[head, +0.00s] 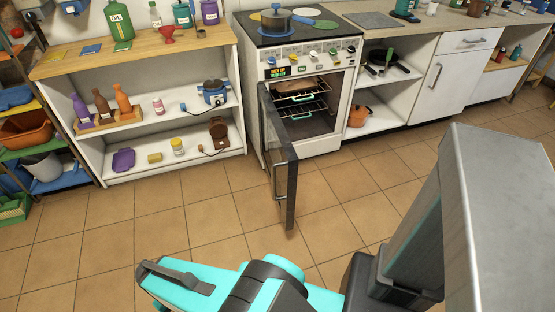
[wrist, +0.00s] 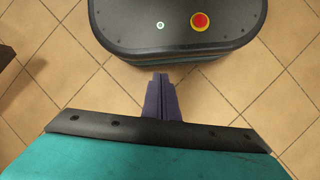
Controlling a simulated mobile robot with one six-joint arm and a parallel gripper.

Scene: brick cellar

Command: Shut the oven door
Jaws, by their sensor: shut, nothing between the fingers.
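The white oven (head: 318,147) stands against the back counter in the head view, with a cooktop and a row of knobs above its opening. Its dark-framed door (head: 291,185) is hinged at the left side and stands wide open, swung out toward me. A vertical handle bar shows on the door's left side. The lit inside with wire racks is visible. My gripper (wrist: 160,78) shows in the wrist view, shut and empty, its purple fingers above the tiled floor beside my own base. It is apart from the door, which the wrist view does not show.
A low open shelf (head: 170,139) with bottles and pots stands left of the oven. White cabinets (head: 452,82) stand to the right. The tiled floor (head: 215,215) in front of the oven is clear.

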